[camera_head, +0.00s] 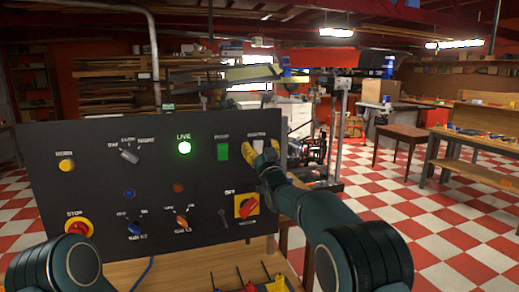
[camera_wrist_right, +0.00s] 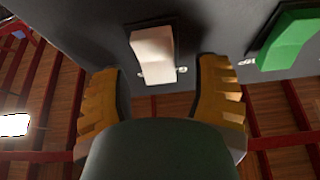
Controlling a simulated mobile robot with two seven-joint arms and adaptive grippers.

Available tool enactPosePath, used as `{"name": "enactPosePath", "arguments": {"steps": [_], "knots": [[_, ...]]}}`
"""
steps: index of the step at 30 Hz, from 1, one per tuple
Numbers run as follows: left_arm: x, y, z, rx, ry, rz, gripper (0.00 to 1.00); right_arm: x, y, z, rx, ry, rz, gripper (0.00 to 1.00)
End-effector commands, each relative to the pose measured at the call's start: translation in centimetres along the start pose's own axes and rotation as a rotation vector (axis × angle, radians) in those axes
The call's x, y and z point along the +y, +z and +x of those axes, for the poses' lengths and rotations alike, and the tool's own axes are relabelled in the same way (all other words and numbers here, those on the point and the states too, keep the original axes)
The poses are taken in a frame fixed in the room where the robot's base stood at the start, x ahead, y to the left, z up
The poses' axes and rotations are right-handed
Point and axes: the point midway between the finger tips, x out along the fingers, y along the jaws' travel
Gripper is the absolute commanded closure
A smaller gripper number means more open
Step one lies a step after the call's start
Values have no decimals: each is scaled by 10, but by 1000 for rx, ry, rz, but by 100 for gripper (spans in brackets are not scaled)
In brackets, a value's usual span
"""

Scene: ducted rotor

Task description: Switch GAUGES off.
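The white rocker switch (camera_head: 258,145) sits at the upper right of the black panel, under a small label too blurred to read with certainty. It also shows in the right wrist view (camera_wrist_right: 154,53), at the top middle. My right gripper (camera_head: 261,152) is at the panel in front of this switch. In the right wrist view its yellow fingers (camera_wrist_right: 158,75) stand apart, one on each side of the rocker, with nothing between them but the switch. I cannot tell whether they touch the panel. Only my left arm shows, at the lower left; its gripper is not in view.
A green rocker (camera_head: 222,151) is left of the white one. The black panel (camera_head: 110,165) also carries a lit green LIVE lamp (camera_head: 184,147), selector knobs, a red STOP button (camera_head: 78,228) and a red-yellow rotary switch (camera_head: 246,205). Coloured items lie on the bench below.

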Motion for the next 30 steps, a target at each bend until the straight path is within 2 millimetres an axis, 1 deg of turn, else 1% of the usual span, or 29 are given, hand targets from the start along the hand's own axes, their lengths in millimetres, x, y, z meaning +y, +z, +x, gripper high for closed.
{"name": "enactPosePath", "arguments": {"steps": [8,11,14,20,30], "knots": [[0,0,0,0,0,0,53,0,3,-2,-5,0,0,38],[0,0,0,0,0,0,53,0,2,-6,-6,1,0,38],[0,0,0,0,0,0,53,1,3,-15,-7,1,1,38],[0,0,0,0,0,0,53,0,3,-42,-8,0,2,38],[0,0,0,0,0,0,53,0,1,-94,-5,0,2,38]]}}
